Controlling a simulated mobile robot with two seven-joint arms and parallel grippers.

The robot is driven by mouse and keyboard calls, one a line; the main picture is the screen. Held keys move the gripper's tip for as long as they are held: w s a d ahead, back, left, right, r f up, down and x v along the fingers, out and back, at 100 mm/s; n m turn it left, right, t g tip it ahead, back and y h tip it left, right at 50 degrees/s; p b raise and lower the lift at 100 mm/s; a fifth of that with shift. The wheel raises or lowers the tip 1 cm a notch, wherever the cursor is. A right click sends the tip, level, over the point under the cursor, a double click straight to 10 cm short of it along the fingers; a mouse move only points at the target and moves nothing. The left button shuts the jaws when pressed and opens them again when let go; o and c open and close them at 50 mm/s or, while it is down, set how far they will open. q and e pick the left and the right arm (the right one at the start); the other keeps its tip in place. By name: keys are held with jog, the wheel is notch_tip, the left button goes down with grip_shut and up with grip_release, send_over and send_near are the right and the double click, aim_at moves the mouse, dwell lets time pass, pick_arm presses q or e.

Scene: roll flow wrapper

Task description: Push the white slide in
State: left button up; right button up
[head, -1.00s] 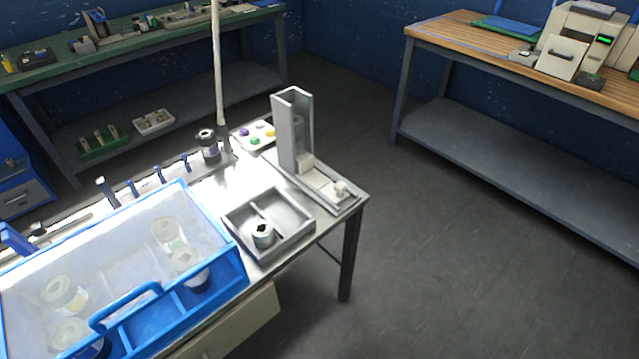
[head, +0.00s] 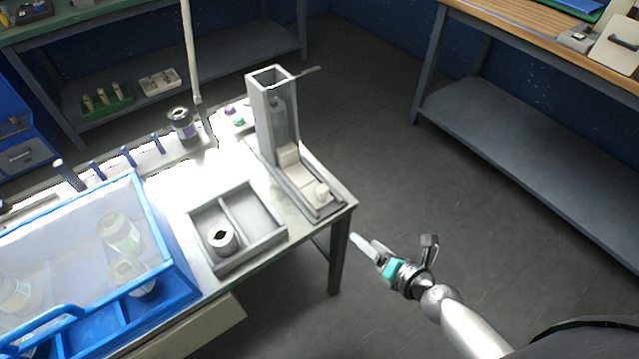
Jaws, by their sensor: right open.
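The white slide (head: 304,178) lies in a grey channel at the foot of a tall grey magazine tower (head: 273,115). It sticks out from the tower toward the table's right front corner, and a small pale knob (head: 322,193) stands near its outer end. My right gripper (head: 394,243) is open and empty, off the table's right edge, to the right of and nearer than the slide. It does not touch the slide. My left gripper is not in view.
A grey two-compartment tray (head: 240,262) with a small roll (head: 222,240) in its left compartment stands in front of the tower. A blue-framed clear-lidded box (head: 180,262) is at the left. A thin pole (head: 190,55) rises behind. Floor right of the table is clear.

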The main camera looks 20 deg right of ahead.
aim_at(322, 189)
notch_tip(322, 189, up, 9)
jog(key=w+a+n+y, duration=0.2)
jog(key=w+n, duration=0.1)
jog(key=n, duration=0.7)
jog(key=shift+t, duration=0.4)
jog(key=b+x, duration=0.2)
jog(key=x, duration=0.5)
jog(key=b+x, duration=0.2)
jog(key=x, duration=0.5)
jog(key=shift+d+f+b, duration=0.2)
jog(key=shift+b, duration=0.15)
jog(key=shift+w+a+f, duration=0.15)
jog(key=shift+w, duration=0.2)
jog(key=shift+c, duration=0.2)
jog(key=shift+c, duration=0.8)
grip_shut()
